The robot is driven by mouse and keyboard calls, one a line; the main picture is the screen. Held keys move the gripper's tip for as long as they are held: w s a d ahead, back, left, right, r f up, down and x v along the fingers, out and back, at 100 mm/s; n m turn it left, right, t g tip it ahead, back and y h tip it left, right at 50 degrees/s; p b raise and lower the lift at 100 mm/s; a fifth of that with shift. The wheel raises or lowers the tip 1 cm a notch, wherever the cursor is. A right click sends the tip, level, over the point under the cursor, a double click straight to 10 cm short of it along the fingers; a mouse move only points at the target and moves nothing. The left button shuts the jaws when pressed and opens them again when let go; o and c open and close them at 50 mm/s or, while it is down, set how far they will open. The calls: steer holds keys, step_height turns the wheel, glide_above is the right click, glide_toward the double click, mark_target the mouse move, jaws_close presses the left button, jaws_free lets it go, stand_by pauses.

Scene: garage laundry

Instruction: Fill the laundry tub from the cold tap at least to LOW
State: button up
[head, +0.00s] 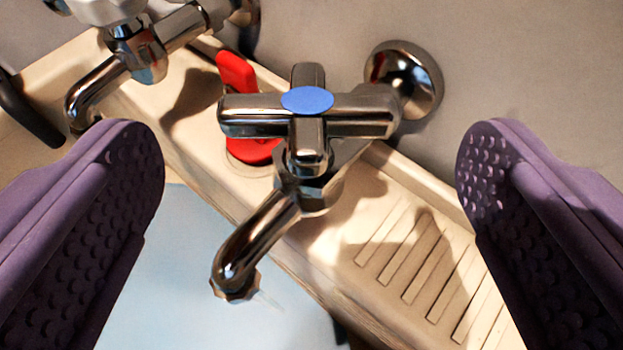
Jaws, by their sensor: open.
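The cold tap (308,100) has a chrome cross handle with a blue cap and stands in the middle of the head view. Its spout (262,240) points down and left. A faint pale streak shows by the spout's mouth; I cannot tell whether it is water. My gripper (310,150) is open, with one purple ridged finger on each side of the tap handle, both apart from it. The laundry tub's cream ledge (415,262) runs diagonally under the tap. Below the spout is a pale blue area; I cannot tell whether it is water. No LOW mark shows.
A second chrome tap (145,60) with a whitish top is at upper left, close to my left finger. A red object (238,75) is partly hidden behind the cold tap. A round chrome wall fitting (404,78) sits on the grey wall (530,60).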

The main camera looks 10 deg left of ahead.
steer(key=v, duration=0.5)
steer(key=shift+s+p, duration=0.15)
steer(key=shift+p, duration=0.2)
